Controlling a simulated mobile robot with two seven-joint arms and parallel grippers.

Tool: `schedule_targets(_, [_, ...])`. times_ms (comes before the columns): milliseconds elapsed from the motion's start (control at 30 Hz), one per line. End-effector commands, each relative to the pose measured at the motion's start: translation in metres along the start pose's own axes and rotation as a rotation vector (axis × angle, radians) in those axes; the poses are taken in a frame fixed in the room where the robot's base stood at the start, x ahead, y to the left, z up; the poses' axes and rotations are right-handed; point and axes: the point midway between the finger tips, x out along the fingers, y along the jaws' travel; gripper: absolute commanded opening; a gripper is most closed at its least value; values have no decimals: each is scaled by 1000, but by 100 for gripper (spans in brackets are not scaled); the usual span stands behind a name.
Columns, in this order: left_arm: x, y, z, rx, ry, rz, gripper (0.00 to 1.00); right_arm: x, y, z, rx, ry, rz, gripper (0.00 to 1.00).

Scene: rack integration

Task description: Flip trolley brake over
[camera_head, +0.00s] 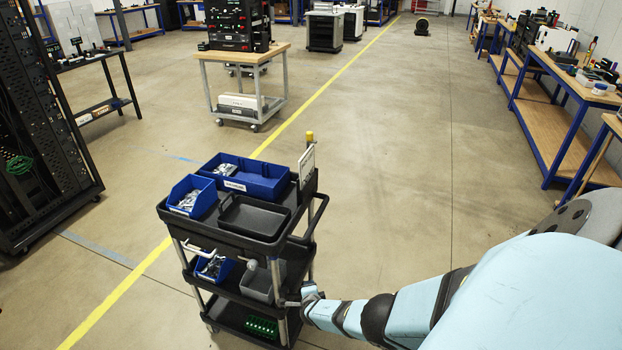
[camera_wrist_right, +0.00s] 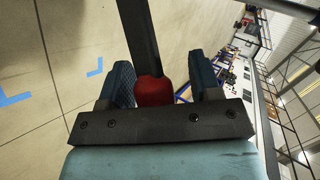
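The black three-shelf trolley (camera_head: 268,262) stands in the lower middle of the head view. My right arm reaches in from the right, and its gripper (camera_head: 297,299) is at the trolley's right side, near the lower shelves. In the right wrist view the gripper (camera_wrist_right: 161,80) has its two blue fingers spread. A dark bar with a red end (camera_wrist_right: 153,91), possibly the brake lever, lies between them. Gaps show on both sides of the red end. In the head view I cannot make out this lever. My left gripper is not in view.
The trolley carries blue bins (camera_head: 262,178) with metal parts and a black tray (camera_head: 254,217). A wooden-top cart (camera_head: 243,54) stands behind it, and a black rack (camera_head: 52,150) stands at left. Workbenches (camera_head: 570,82) line the right. The floor right of the trolley is clear.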

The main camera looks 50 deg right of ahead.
Motion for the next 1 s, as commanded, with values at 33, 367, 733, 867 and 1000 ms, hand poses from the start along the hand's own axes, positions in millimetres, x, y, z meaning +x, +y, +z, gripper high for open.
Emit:
schedule_targets(33, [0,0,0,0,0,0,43,0,1,0,0,0,1,58])
schedule_targets(367, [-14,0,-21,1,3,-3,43,-25,-3,0,-2,-3,3,58])
schedule_targets(733, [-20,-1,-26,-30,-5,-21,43,-73,4,0,3,-2,-1,58])
schedule_targets(867, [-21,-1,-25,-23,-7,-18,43,-90,2,-1,1,-2,1,58])
schedule_targets(1000, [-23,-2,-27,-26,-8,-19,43,-113,1,-1,0,-2,2,58])
